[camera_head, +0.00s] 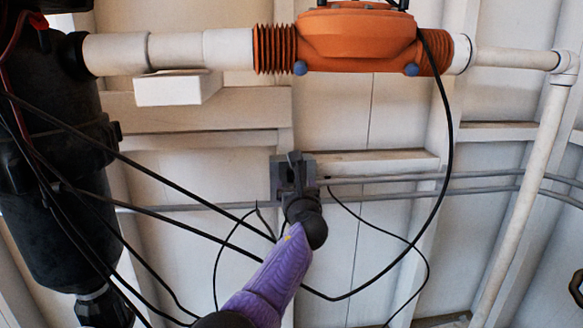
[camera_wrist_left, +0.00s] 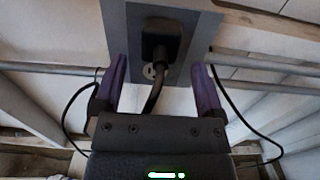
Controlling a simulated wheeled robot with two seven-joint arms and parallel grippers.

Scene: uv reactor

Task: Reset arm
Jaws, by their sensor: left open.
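My left arm, with a purple sleeve-like link, reaches up from the bottom of the head view. Its gripper (camera_head: 296,178) is in front of a grey outlet plate (camera_head: 277,177) on the wall and partly hides it. In the left wrist view my left gripper (camera_wrist_left: 159,75) is open, with one purple finger on each side. A black plug (camera_wrist_left: 155,45) sits in the grey outlet plate (camera_wrist_left: 198,45) beyond and between the fingers. Its black cord runs down between them. The fingers look apart from the plug. My right gripper is not in view.
An orange reactor unit (camera_head: 357,35) is joined to a white pipe (camera_head: 205,50) above. A large black cylinder (camera_head: 50,190) stands at left. Black cables (camera_head: 448,110) hang around my left arm. Grey conduits (camera_head: 400,178) run along the panelled wall.

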